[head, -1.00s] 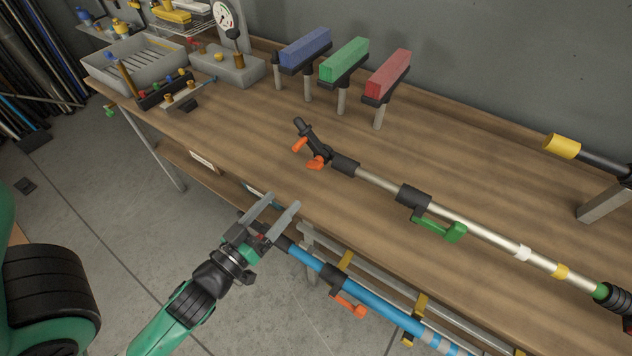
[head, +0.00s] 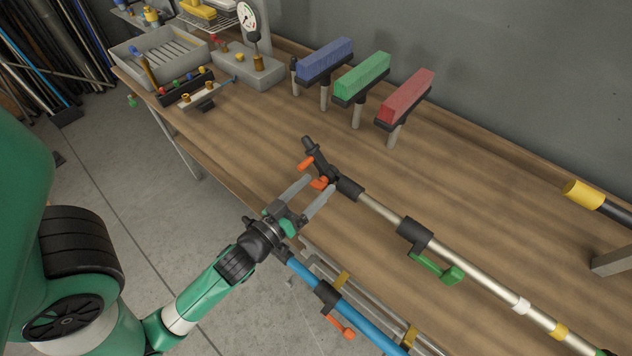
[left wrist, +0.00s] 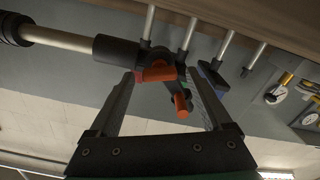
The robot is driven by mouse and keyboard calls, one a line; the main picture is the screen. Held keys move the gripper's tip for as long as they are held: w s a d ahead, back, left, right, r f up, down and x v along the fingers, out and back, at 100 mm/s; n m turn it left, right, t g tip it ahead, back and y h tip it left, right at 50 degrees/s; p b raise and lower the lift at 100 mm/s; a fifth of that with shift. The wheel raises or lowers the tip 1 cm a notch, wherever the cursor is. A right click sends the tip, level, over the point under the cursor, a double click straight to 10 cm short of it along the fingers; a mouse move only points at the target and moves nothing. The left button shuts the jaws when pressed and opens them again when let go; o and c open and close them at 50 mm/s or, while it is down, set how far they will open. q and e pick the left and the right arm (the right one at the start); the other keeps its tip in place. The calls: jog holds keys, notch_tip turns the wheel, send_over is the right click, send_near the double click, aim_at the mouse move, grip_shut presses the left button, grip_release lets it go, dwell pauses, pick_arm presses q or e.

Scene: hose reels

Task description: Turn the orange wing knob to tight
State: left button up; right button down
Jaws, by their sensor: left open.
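The pole tool (head: 385,212) lies on the bench with a black tilting head (head: 311,150) at its left end. The orange wing knob (head: 320,183) sits at the joint between head and pole. A second orange piece (head: 306,163) sticks out from the head. My left gripper (head: 319,187) is open, its fingertips close to the knob. In the left wrist view the knob (left wrist: 160,72) shows between the fingertips, with the second orange piece (left wrist: 182,105) below and right of it. I cannot tell whether either finger touches the knob. My right gripper is not in view.
A green lever (head: 437,268) hangs from a clamp on the pole. A blue pole (head: 355,321) with an orange lever is below the bench front edge. Blue, green and red blocks (head: 405,97) stand on posts behind. The bench top around the knob is mostly clear.

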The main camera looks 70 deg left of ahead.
pick_arm(q)
jog(key=shift+s, duration=0.1)
jog(key=shift+c, duration=1)
grip_shut()
